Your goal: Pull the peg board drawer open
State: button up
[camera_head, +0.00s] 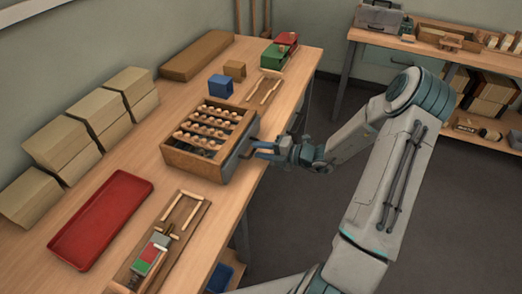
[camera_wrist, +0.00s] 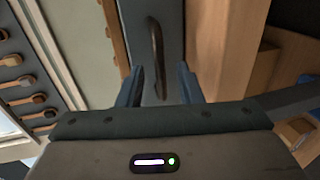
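The peg board drawer unit (camera_head: 195,160) is a wooden box on the bench, with rows of round-headed pegs on top. Its grey drawer front (camera_head: 236,158) faces the bench's right edge. In the wrist view the grey front (camera_wrist: 172,12) carries a dark curved handle (camera_wrist: 156,50). My gripper (camera_head: 256,150) is at the drawer front, fingers pointing toward it. In the wrist view my gripper (camera_wrist: 160,75) has its two blue fingers apart, one on each side of the handle's lower end. Neither finger visibly touches the handle. The drawer appears shut or nearly so.
A red tray (camera_head: 103,218) and wooden trays with small parts lie nearer on the bench. Blue (camera_head: 220,86) and brown (camera_head: 235,69) blocks stand behind the unit. Cardboard-coloured boxes (camera_head: 62,143) line the wall. Open floor lies right of the bench; a second table (camera_head: 445,48) stands behind.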

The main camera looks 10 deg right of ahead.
jog(key=shift+a, duration=0.1)
grip_shut()
jog(key=f+p+v, duration=0.2)
jog(key=p+v, duration=0.3)
jog(key=v, duration=0.6)
jog(key=shift+s+d+f, duration=0.2)
jog(key=shift+d, duration=0.15)
grip_release()
jog(key=b+v, duration=0.1)
jog(key=v, duration=1.2)
jog(key=shift+s+d, duration=0.2)
jog(key=shift+d, duration=0.15)
